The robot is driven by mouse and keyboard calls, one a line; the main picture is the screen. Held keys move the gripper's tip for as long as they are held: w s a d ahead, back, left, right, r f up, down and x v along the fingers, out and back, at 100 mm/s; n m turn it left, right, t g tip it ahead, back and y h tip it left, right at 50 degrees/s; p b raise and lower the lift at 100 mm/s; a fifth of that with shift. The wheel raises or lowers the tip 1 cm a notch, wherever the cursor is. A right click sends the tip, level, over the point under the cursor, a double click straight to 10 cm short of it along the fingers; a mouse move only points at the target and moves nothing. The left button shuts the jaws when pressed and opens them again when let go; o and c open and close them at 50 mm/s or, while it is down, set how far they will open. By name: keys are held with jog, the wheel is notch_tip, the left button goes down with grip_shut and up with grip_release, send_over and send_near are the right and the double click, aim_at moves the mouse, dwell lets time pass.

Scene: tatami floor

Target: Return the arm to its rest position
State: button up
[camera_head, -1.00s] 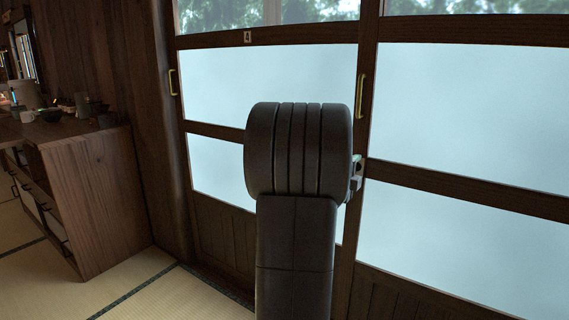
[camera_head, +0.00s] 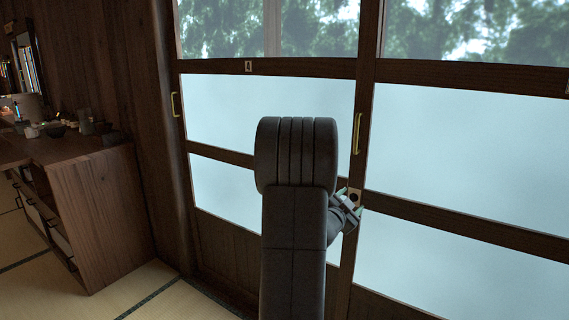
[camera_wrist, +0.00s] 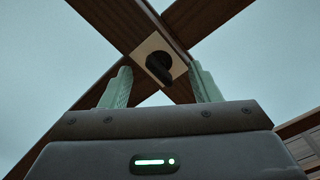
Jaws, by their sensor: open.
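My arm stands upright in the middle of the head view, its dark rounded joint in front of the sliding doors. My gripper (camera_head: 350,198) shows to the right of the arm, partly hidden by it, in front of the door post. In the wrist view my gripper (camera_wrist: 160,85) has its two pale green fingers wide apart with nothing between them. Beyond the fingertips is a square light plate with a dark knob (camera_wrist: 159,66) on the wooden door frame. I cannot tell how far the fingers are from it.
Sliding doors (camera_head: 270,110) with frosted panes and brass handles (camera_head: 357,134) fill the space ahead. A wooden cabinet (camera_head: 110,215) with small cups and bowls on top stands at the left. Bare tatami floor (camera_head: 150,295) lies in front of the cabinet.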

jog(key=shift+a+r+n+p, duration=0.1)
jog(key=shift+n+p, duration=3.4)
jog(key=shift+p, duration=0.55)
jog(key=shift+a, duration=0.1)
